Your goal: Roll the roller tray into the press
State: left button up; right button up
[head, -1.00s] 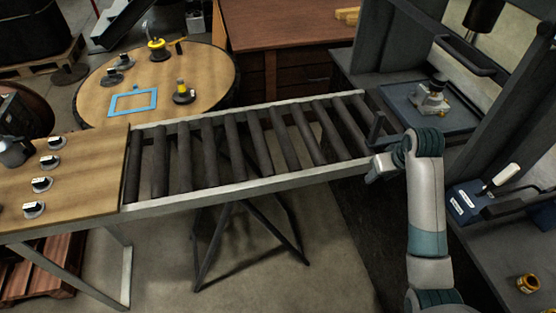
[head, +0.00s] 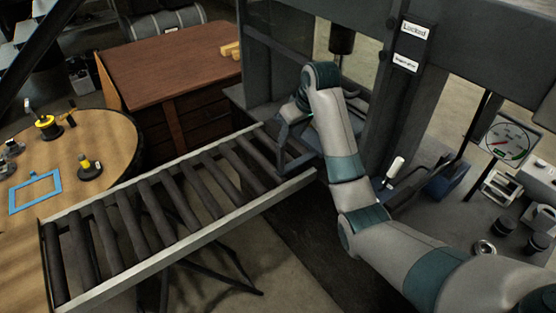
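The roller tray (head: 291,148) shows only in part as a dark blue-grey edge with an upright handle, at the press end of the roller conveyor (head: 165,212). My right arm hides the rest of it and whatever it carries. The press (head: 262,62) stands behind, with dark posts and a ram (head: 342,38) above the opening. My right gripper (head: 297,108) is at the press mouth, just above the visible tray edge. Its fingertips are too small and dark to tell whether they are open or touching the tray. My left gripper is not in view.
A sign reading "Locked" (head: 413,32) is on the press frame. A white-handled lever (head: 395,168) and a pressure gauge (head: 508,140) are at right. A wooden desk (head: 168,68) stands behind the conveyor. The round table (head: 107,135) is at left. The visible rollers are bare.

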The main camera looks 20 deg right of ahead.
aim_at(278, 160)
jog(key=p+x, duration=0.3)
jog(key=x, duration=1.2)
jog(key=shift+f+p, duration=0.2)
jog(key=shift+p, duration=0.2)
jog(key=shift+x, duration=0.85)
jog(key=shift+d, duration=0.1)
grip_shut()
